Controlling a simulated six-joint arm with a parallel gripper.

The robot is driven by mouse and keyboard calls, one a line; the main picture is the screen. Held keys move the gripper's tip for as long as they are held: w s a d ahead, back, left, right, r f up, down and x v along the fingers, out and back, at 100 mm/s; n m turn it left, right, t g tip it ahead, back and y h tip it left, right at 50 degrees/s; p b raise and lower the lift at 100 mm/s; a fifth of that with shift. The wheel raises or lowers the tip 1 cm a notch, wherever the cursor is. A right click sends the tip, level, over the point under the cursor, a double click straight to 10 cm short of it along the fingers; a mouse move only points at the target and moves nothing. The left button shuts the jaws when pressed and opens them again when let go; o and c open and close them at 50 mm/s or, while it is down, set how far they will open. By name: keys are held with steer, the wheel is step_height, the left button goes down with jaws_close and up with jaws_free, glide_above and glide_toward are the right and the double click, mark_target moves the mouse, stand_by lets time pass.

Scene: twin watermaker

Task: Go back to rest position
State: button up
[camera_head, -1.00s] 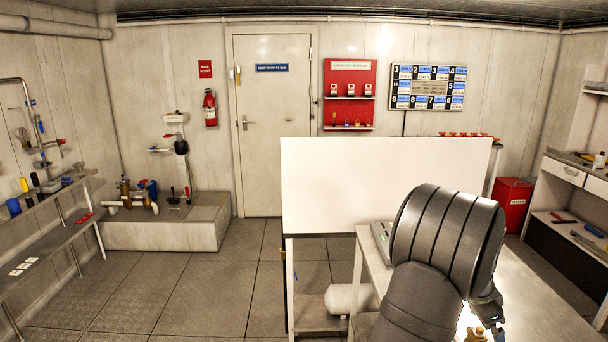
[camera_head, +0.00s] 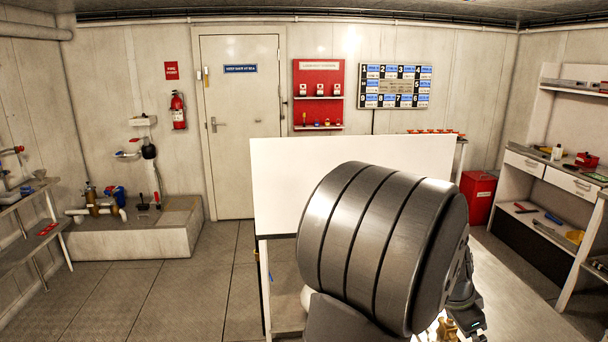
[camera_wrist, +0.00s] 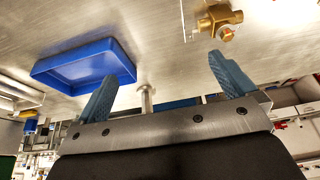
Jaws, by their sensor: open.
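My gripper shows in the wrist view (camera_wrist: 165,85) with its two blue fingers spread apart and nothing between them. In the head view my large grey arm link covers the lower middle, and only a small part of the gripper (camera_head: 465,315) shows below it at the right. In the wrist view a blue tray (camera_wrist: 82,62) lies on a metal surface beyond the left finger. A brass fitting (camera_wrist: 218,20) lies beyond the right finger, apart from it.
A white panel (camera_head: 290,190) stands behind my arm and hides part of the room. A workbench with drawers (camera_head: 552,176) is at the right, and a red bin (camera_head: 478,195) stands beside it. Pipework (camera_head: 97,203) sits on a low plinth at the left. The floor at left centre is clear.

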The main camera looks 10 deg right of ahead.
steer(key=a, duration=0.7)
steer(key=w+a+f, duration=0.1)
steer(key=w+f, duration=0.1)
steer(key=w, duration=0.1)
steer(key=w+a+f, duration=0.1)
steer(key=w+f, duration=0.1)
steer(key=w, duration=0.1)
steer(key=w+a+f, duration=0.2)
steer(key=w+f, duration=0.1)
steer(key=f, duration=0.1)
steer(key=w+f, duration=0.1)
steer(key=f, duration=0.1)
steer(key=shift+a, duration=0.15)
steer(key=shift+f, duration=0.55)
